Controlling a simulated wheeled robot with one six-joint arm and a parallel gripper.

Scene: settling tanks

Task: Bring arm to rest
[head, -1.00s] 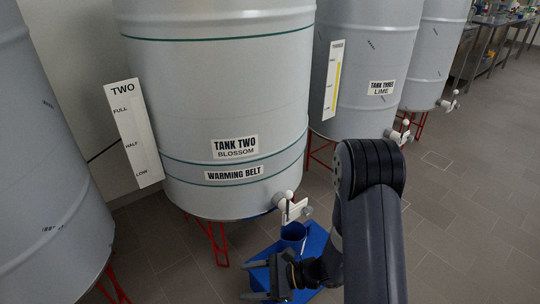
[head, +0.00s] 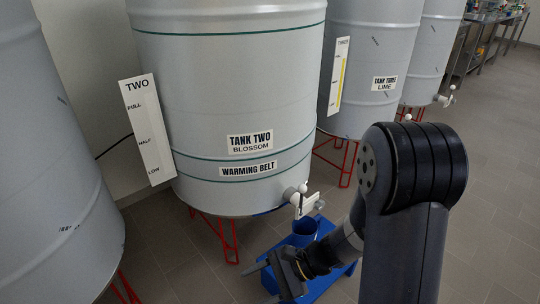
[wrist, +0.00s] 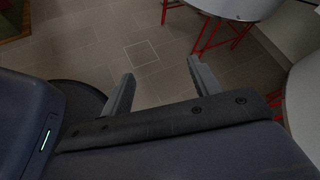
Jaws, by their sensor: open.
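My gripper (head: 262,277) is low in the head view, in front of tank two and over part of a blue stand. In the wrist view its two fingers (wrist: 160,88) are spread apart with only floor tiles between them, so it is open and empty. My arm is bent, with its large dark joint at the right of the head view. Tank two (head: 225,90) is a grey drum labelled "TANK TWO BLOSSOM", with a white tap (head: 304,203) at its lower right.
A blue bucket (head: 304,233) sits on the blue stand (head: 325,288) below the tap. Other grey tanks stand at left (head: 55,170) and right (head: 365,60) on red legs. A metal bench (head: 490,40) is at the far back right. Tiled floor (head: 490,190) on the right is clear.

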